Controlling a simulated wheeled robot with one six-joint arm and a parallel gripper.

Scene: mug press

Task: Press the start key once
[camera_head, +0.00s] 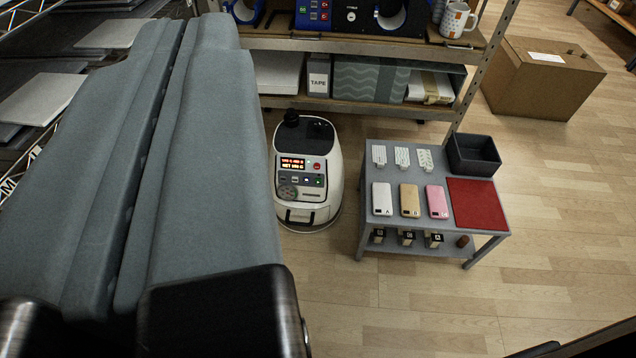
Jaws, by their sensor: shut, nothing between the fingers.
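The dark mug press (340,20) with blue sleeves stands on the shelf at the top edge, partly cut off. Its front has small red displays on the left and a round white mark in the middle. I cannot tell which part is the start key. My gripper (190,22) fills the left side as two long grey-blue fingers, shut together along a dark seam, with nothing between them. Its fingertips appear left of the press and apart from it. A patterned mug (455,19) stands right of the press.
A white machine (307,174) with lit display and small buttons stands on the floor. A grey table (374,160) right of it holds several phone cases, a dark bin (473,153) and a red mat (478,204). A cardboard box (540,80) stands behind.

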